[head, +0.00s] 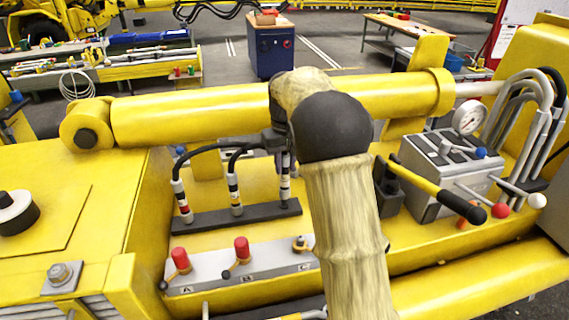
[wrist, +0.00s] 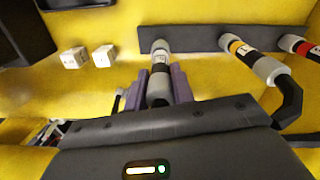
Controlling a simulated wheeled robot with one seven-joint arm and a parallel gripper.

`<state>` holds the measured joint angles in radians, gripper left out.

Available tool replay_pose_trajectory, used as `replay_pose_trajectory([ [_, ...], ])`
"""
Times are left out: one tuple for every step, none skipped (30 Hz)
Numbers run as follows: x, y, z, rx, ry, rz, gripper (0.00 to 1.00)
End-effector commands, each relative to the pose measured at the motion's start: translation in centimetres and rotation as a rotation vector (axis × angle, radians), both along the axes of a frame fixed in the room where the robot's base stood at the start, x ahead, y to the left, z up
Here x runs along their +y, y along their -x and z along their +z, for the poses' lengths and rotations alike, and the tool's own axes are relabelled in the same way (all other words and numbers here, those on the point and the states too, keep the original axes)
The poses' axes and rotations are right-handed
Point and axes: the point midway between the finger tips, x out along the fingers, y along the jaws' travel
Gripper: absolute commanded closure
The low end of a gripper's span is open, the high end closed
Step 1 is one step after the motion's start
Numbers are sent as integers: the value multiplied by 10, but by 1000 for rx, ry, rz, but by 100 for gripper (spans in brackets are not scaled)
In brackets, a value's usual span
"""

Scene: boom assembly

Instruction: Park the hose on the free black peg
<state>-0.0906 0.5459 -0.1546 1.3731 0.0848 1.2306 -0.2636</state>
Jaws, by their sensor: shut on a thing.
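My gripper (head: 277,140) is partly hidden behind my arm in the head view. In the wrist view its two purple fingers (wrist: 157,84) are shut around a grey hose end with a white-and-black band (wrist: 160,60). That hose end is over the left end of the black peg rail (wrist: 200,39). In the head view it stands about upright at the right end of the rail (head: 210,218). The peg under it is hidden, and I cannot tell whether it is seated. A yellow-banded hose (wrist: 245,55) and a red-banded hose (wrist: 300,46) stand on the same rail.
A grey block (head: 225,268) with red-capped ports marked A and B is in front of the rail. A yellow cylinder (head: 190,115) runs behind and above. A grey valve box (head: 440,175) with levers and a gauge (head: 468,118) is at right.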

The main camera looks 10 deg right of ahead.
Motion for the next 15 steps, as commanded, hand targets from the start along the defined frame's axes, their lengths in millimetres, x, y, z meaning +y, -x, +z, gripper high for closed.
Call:
replay_pose_trajectory([
  [0,0,0,-1,0,0,100],
  [0,0,0,-1,0,1,100],
  [0,0,0,-1,0,1,100],
  [1,0,0,-1,0,1,100],
  [1,0,0,-1,0,2,100],
  [1,0,0,-1,0,2,100],
  [1,0,0,-1,0,2,100],
  [1,0,0,-1,0,2,100],
  [1,0,0,-1,0,2,100],
  [1,0,-1,-1,0,2,100],
  [1,0,-1,-1,0,2,100],
  [1,0,-2,-1,0,2,100],
  [1,0,-3,-1,0,2,100],
  [1,0,-3,-1,0,2,100],
  [1,0,-4,-1,0,2,100],
])
